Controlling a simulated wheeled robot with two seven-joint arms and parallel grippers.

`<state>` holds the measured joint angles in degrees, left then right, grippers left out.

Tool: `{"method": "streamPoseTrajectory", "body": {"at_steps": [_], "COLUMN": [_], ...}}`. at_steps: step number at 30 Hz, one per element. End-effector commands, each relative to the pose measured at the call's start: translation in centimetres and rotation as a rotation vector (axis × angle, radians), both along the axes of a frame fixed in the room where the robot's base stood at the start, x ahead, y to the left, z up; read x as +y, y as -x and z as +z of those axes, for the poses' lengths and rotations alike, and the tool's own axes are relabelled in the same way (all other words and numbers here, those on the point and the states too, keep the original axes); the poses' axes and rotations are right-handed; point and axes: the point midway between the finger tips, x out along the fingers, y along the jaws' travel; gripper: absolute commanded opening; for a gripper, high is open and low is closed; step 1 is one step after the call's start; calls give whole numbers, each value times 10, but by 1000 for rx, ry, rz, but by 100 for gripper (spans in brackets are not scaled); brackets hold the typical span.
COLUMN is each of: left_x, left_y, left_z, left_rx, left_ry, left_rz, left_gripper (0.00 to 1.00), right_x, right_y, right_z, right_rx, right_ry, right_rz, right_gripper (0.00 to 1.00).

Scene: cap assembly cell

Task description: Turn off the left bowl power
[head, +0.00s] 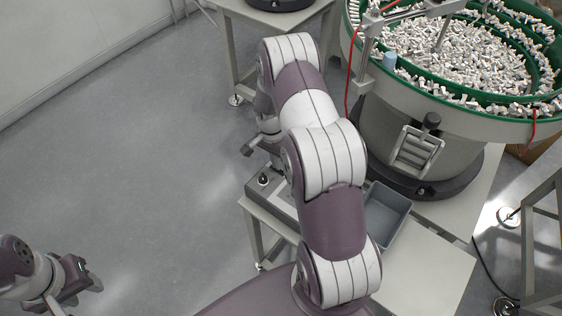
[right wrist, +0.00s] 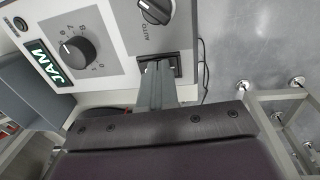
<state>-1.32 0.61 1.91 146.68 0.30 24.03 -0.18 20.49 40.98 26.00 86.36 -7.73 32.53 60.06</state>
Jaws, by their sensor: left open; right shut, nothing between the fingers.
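A control box (head: 264,180) stands on a small table beside the green-rimmed bowl feeder (head: 440,100), mostly hidden behind my right arm. In the right wrist view the control box panel (right wrist: 112,22) shows a numbered black dial (right wrist: 75,52), a knob marked AUTO (right wrist: 155,10), a green JAM label (right wrist: 48,68) and a black framed switch (right wrist: 177,66). My right gripper (right wrist: 158,72) is shut and empty, its fingertips at the switch and covering part of it. I cannot tell contact or the switch position. My left gripper (head: 80,280) is open and empty, far from the box.
A grey bin (head: 385,212) lies on the table right of my right arm. The bowl is full of small white parts. A red cable (head: 350,70) hangs by the bowl. A metal frame (head: 540,240) stands at the right. The floor on the left is clear.

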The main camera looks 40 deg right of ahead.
Motion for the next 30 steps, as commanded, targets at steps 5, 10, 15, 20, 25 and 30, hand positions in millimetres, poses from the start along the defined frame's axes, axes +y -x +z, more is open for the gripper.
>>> {"method": "streamPoseTrajectory", "body": {"at_steps": [5, 10, 15, 20, 25, 30], "left_x": [0, 0, 0, 0, 0, 0], "left_y": [0, 0, 0, 0, 0, 0], "left_z": [0, 4, 30, 31, 30, 30], "left_rx": [0, 0, 0, 0, 0, 0], "left_ry": [0, 0, 0, 0, 0, 0], "left_rz": [0, 0, 0, 0, 0, 0], "left_gripper": [43, 43, 43, 43, 43, 43], "right_x": [0, 0, -4, -5, -3, -2], "right_y": [-1, -1, -2, -6, -10, -13], "right_z": [1, 5, 36, 66, 104, 130], "right_rx": [1, 0, -1, -4, -2, 0], "right_ry": [0, 0, 2, 2, 1, 1], "right_rz": [-1, -1, 1, 4, 2, 3], "right_gripper": [0, 0, 0, 0, 0, 0]}}
